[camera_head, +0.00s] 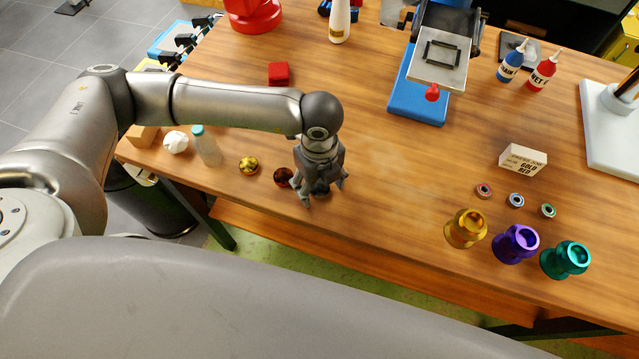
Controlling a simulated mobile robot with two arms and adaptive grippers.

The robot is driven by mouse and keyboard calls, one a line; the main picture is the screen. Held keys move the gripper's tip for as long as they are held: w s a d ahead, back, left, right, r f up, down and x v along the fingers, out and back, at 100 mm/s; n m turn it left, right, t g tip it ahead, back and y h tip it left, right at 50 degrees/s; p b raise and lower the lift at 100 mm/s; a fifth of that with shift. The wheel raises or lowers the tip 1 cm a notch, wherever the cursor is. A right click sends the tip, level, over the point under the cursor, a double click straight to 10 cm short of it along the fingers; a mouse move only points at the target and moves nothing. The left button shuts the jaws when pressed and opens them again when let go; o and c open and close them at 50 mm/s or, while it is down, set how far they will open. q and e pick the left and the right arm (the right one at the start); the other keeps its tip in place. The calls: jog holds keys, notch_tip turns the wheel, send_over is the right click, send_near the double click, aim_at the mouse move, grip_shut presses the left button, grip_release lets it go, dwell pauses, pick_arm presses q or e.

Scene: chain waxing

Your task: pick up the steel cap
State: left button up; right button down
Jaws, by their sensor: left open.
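My left gripper (322,191) points down at the wooden table near its front edge, with its fingers spread open. A small dark round thing shows partly between and behind the fingers; it may be the steel cap, but the fingers hide most of it and I cannot tell. A dark copper-brown cap (284,177) lies just left of the gripper, apart from the fingers or nearly so. A gold cap (248,165) lies further left. My right gripper is not in view.
A clear bottle (208,148) and a white crumpled lump (175,142) stand at the left. Gold (466,229), purple (515,244) and teal (565,260) hubs stand at the front right, near small bearings (516,200). The table's middle is clear.

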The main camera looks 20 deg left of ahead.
aim_at(320, 187)
pick_arm(q)
jog(key=c, duration=1.2)
jog(key=shift+r, duration=0.15)
jog(key=shift+r, duration=0.3)
notch_tip(320, 187, up, 2)
jog(key=shift+r+p, duration=0.15)
jog(key=shift+p, duration=0.65)
jog(key=s+a+r+p, duration=0.1)
jog(key=s+a+r, duration=0.1)
jog(key=s+r, duration=0.1)
jog(key=s+a+r+p, duration=0.1)
jog(key=s+a+r, duration=0.2)
jog(key=s, duration=0.2)
jog(key=s+a+r+p, duration=0.2)
jog(key=s+r, duration=0.1)
jog(key=shift+s+a+r, duration=0.25)
jog(key=shift+s+r, duration=0.15)
